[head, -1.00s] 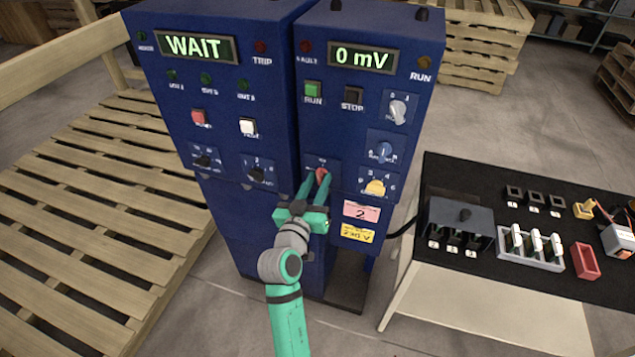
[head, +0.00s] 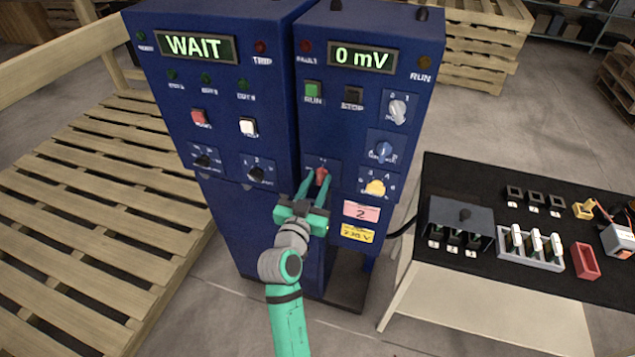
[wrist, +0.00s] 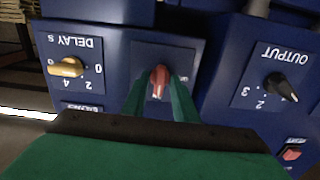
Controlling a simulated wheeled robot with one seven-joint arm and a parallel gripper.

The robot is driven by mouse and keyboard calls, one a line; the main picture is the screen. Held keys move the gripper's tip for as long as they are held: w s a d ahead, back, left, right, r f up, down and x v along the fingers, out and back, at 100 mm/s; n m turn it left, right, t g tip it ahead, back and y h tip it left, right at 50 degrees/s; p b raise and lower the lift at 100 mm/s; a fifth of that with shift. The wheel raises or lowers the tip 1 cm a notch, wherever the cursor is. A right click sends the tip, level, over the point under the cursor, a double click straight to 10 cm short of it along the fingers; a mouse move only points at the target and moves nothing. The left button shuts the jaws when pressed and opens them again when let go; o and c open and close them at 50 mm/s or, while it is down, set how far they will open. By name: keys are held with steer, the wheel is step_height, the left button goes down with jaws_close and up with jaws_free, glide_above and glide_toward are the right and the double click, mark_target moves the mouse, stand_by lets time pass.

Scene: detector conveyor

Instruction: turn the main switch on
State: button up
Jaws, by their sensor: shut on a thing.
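The red rotary switch (head: 321,176) sits low on the front of the right blue cabinet (head: 375,60). My gripper (head: 313,184) is in front of it with its green fingers shut on the red knob. In the wrist view the red knob (wrist: 159,80) stands between the two fingertips (wrist: 160,88), with a pale pointer mark on it. Its label is partly hidden and too small to read. The right display (head: 363,57) reads 0 mV and the left display (head: 199,47) reads WAIT.
A yellow delay knob (head: 376,187) is close to the right of my fingers, with a blue knob (head: 384,151) above it. The output knob (head: 257,173) is to the left. A black table (head: 500,180) with parts stands at the right; a pallet (head: 90,210) lies left.

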steer(key=o, duration=0.7)
steer(key=shift+c, duration=0.2)
steer(key=v, duration=1)
steer(key=shift+s+a, duration=0.15)
steer(key=shift+s, duration=0.25)
steer(key=shift+f, duration=0.1)
steer(key=s+f+n+g+y, duration=0.2)
steer(key=s+f+n+y, duration=0.35)
steer(key=s+f, duration=1.05)
steer(key=s+d+r+m, duration=0.1)
steer(key=s, duration=0.9)
steer(key=s+d+r, duration=0.2)
steer(key=s, duration=0.9)
steer(key=shift+s+d+m, duration=0.25)
steer(key=shift+s+m, duration=0.1)
